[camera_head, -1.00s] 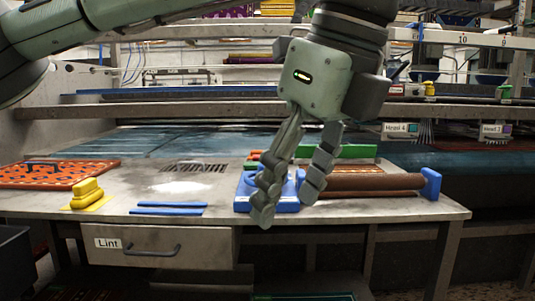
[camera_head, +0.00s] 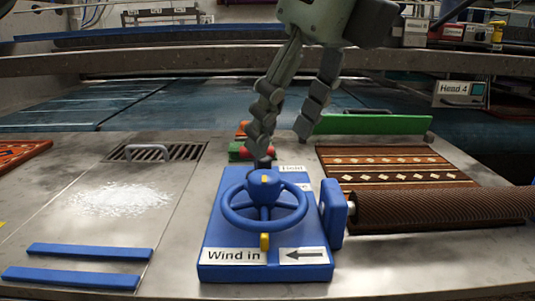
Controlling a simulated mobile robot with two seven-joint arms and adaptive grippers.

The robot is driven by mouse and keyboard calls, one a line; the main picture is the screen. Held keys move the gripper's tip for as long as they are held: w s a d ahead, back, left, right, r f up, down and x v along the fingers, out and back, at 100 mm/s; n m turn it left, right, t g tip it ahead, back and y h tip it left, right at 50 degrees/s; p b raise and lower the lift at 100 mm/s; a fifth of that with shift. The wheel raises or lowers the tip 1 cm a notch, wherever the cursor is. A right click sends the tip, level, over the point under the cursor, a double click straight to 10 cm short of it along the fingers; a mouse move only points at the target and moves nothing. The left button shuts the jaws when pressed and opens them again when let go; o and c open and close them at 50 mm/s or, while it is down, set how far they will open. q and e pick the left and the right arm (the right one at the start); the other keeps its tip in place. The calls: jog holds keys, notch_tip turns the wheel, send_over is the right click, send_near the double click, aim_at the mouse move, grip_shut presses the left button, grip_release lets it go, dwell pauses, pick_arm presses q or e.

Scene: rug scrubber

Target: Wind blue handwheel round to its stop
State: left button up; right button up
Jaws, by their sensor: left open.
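The blue handwheel (camera_head: 237,216) sits on top of a blue box (camera_head: 290,255) on the metal bench. A yellow mark shows on its hub, and a yellow piece (camera_head: 265,242) shows at its near side. The box carries a label reading "Wind in" and a label with a left-pointing arrow; a label behind the wheel is partly hidden. My left gripper (camera_head: 282,148) hangs fingers-down behind the wheel. It is open and seems empty, with its left fingertip near a red knob beyond the box. Whether it touches anything I cannot tell. My right gripper is not in view.
A brown ribbed roller (camera_head: 440,208) extends right from the box, beside a patterned rug (camera_head: 385,165). A green bar (camera_head: 372,124) lies behind. Two blue strips (camera_head: 85,251) and white powder (camera_head: 122,200) lie left, near a drain grate (camera_head: 185,152).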

aim_at(266, 176)
pick_arm(q)
jog(key=x, duration=0.7)
jog(key=shift+s+a+f, duration=0.1)
jog(key=shift+s+f, duration=0.05)
jog(key=shift+f, duration=0.05)
jog(key=c, duration=1.2)
